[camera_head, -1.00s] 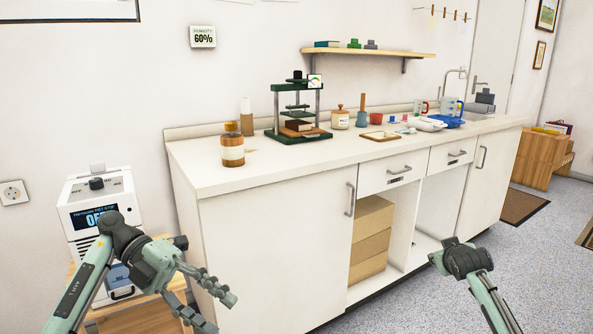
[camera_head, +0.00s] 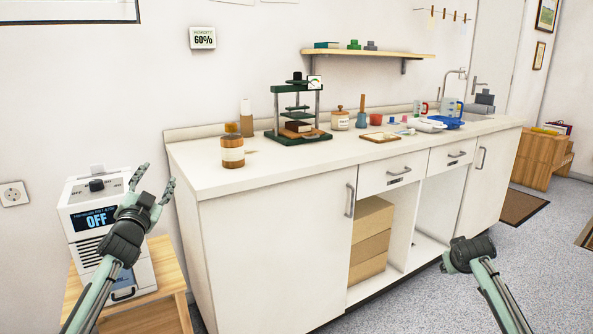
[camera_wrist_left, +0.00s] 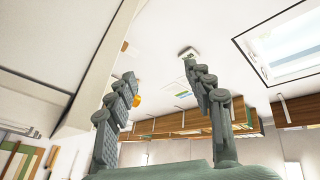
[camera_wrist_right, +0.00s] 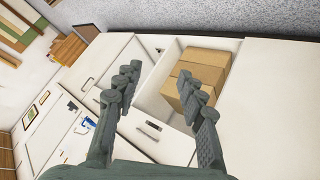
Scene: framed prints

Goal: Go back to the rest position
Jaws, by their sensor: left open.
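My left gripper (camera_head: 154,188) is open and empty in the head view, with its fingers pointing up. It is in front of the white device and left of the counter. In the left wrist view its two fingers (camera_wrist_left: 165,105) stand apart with nothing between them. My right arm (camera_head: 478,268) shows at the lower right of the head view, in front of the cabinet; its fingers are hidden there. In the right wrist view the right gripper (camera_wrist_right: 165,100) has its fingers spread and empty, with the cabinet front and cardboard boxes beyond.
The white counter (camera_head: 205,178) carries a green press (camera_head: 320,110), an amber bottle (camera_head: 232,152) and other items. Cardboard boxes (camera_head: 370,240) fill an open cabinet bay. Grey floor lies at the right.

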